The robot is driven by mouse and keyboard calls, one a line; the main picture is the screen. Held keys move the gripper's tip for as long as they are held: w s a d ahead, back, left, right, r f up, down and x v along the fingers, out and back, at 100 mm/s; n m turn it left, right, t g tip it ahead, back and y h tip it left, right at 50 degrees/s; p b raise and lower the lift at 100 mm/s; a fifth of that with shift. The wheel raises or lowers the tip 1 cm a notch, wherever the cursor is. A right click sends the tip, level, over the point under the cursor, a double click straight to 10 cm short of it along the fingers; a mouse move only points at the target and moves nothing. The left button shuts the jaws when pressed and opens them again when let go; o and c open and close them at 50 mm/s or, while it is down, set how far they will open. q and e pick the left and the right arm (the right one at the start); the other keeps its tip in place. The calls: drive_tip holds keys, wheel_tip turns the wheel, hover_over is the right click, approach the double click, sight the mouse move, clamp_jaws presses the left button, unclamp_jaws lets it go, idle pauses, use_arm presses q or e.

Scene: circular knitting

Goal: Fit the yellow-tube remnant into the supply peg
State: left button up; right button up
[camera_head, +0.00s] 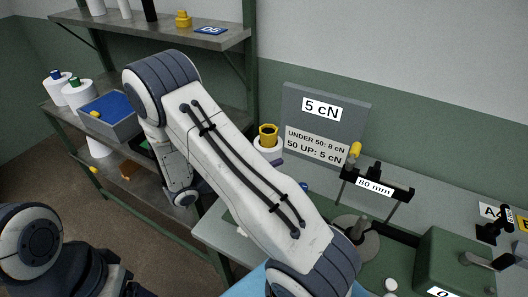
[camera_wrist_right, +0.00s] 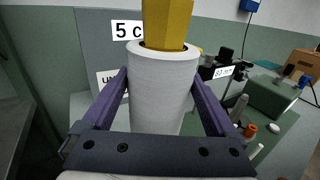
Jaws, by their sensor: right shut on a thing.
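The yellow-tube remnant (camera_head: 268,150) is a short white yarn package on a yellow tube. It is upright in the head view, behind my right forearm. In the right wrist view the remnant (camera_wrist_right: 163,95) fills the middle, with its yellow tube standing out of the top. My right gripper (camera_wrist_right: 160,76) is shut on the white body, a purple finger on each side. In the head view only a bit of that gripper (camera_head: 277,161) shows. I cannot make out the supply peg; the package and my arm cover part of the bench. My left arm shows at lower left, without a clear gripper.
A grey sign board (camera_head: 325,107) reading 5 cN stands behind the remnant. A black bracket (camera_head: 385,183) labelled 80 mm and a green machine housing (camera_head: 455,262) are to the right. A shelf rack (camera_head: 215,40) with white cones and a grey bin (camera_head: 110,122) is at left.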

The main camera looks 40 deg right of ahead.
drive_tip(key=shift+f, duration=0.65)
idle(1.5)
drive_tip(key=shift+f+b, duration=3.85)
drive_tip(key=shift+f, duration=1.75)
drive_tip(key=o, duration=1.1)
drive_tip(key=shift+c, duration=0.2)
drive_tip(key=a, duration=0.3)
drive_tip(key=w+a, duration=0.1)
drive_tip(key=a, duration=0.6)
drive_tip(key=shift+w+a, duration=0.15)
drive_tip(key=shift+a, duration=0.05)
